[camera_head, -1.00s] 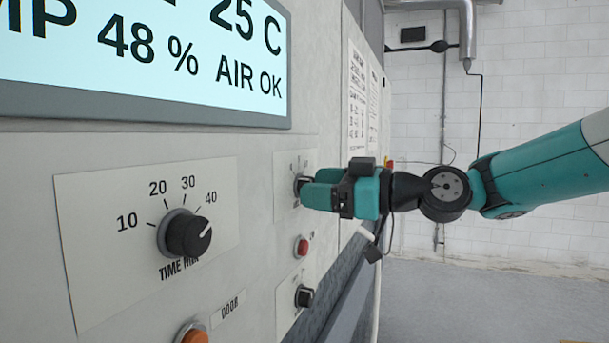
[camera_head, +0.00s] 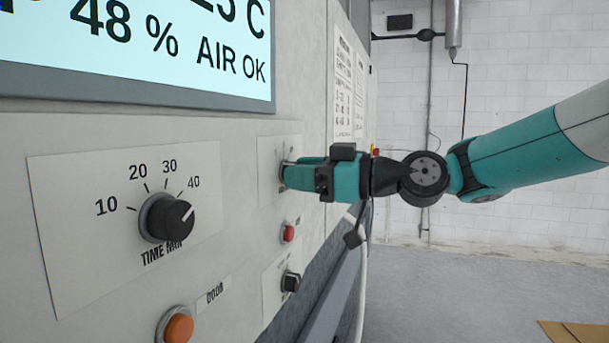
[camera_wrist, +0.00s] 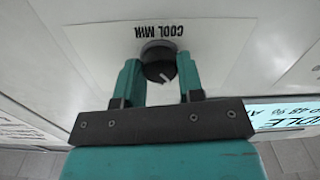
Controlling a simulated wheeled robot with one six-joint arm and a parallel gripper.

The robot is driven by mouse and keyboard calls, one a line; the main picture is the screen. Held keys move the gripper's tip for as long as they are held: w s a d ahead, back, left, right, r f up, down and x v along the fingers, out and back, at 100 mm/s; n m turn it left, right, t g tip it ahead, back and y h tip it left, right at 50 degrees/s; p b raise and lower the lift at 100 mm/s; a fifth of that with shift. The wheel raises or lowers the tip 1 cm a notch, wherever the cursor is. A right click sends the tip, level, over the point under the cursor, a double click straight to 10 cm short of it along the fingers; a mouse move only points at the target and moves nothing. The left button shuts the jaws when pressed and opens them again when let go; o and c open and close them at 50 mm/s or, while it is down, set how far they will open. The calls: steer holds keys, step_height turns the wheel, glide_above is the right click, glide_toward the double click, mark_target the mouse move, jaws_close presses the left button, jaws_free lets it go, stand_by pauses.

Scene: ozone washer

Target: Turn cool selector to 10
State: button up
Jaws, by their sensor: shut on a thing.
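The cool selector is a black knob with a white pointer line (camera_wrist: 158,66), under an upside-down "COOL MIN" label in the wrist view. Its white plate (camera_wrist: 225,45) fills the middle of that view, and the scale numbers are hidden behind my gripper. My gripper (camera_wrist: 160,80) has teal fingers on both sides of the knob and is shut on it. The pointer slants down and right in the wrist view. In the head view my gripper (camera_head: 288,175) reaches the panel at the cool plate (camera_head: 268,190), and the knob is mostly covered.
A time knob (camera_head: 167,218) points near 40, nearer the camera. A red button (camera_head: 288,233), another black knob (camera_head: 290,281) and an orange button (camera_head: 178,328) sit lower on the panel. A display (camera_head: 170,50) is above.

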steer(key=shift+s+m+p, duration=0.1)
steer(key=shift+m+p, duration=0.7)
steer(key=shift+m, duration=6.8)
steer(key=shift+f, duration=0.1)
steer(key=o, duration=0.9)
